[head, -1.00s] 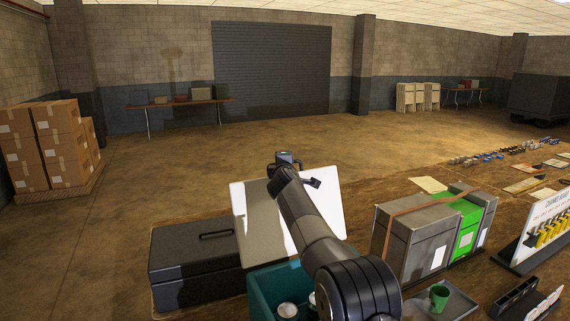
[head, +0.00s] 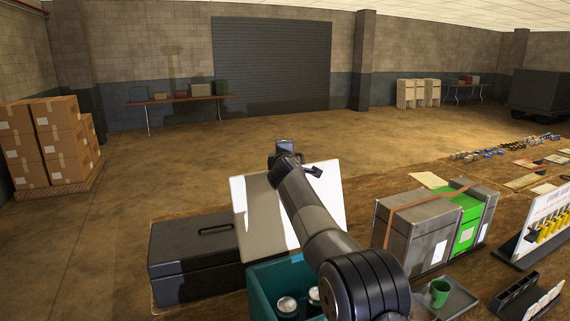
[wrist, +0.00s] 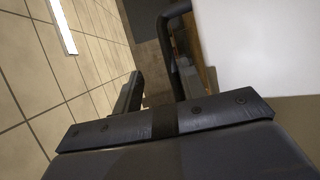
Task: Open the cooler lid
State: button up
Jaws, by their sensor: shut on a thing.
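The cooler is a teal box (head: 262,290) at the bottom centre of the head view, with cans (head: 287,306) inside. Its lid (head: 255,212) stands raised, its white inner face towards me. The white face also fills the upper right of the wrist view (wrist: 260,45). My arm crosses in front of the lid and hides part of it and of the cooler. My gripper (head: 286,150) is at the lid's upper edge. In the wrist view it is shut beside the lid, on what seems to be a dark curved handle (wrist: 167,45); the contact is partly hidden.
A dark toolbox (head: 190,255) stands close left of the cooler. A grey and green strapped case (head: 415,230) stands to the right, with a green cup (head: 440,292) on a grey tray (head: 462,300) before it.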

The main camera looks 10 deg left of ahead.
jog(key=b+v, duration=0.6)
jog(key=v, duration=0.3)
jog(key=shift+s, duration=0.4)
jog(key=shift+w+f, duration=0.1)
jog(key=shift+p+x, duration=2.8)
jog(key=shift+x, duration=1.25)
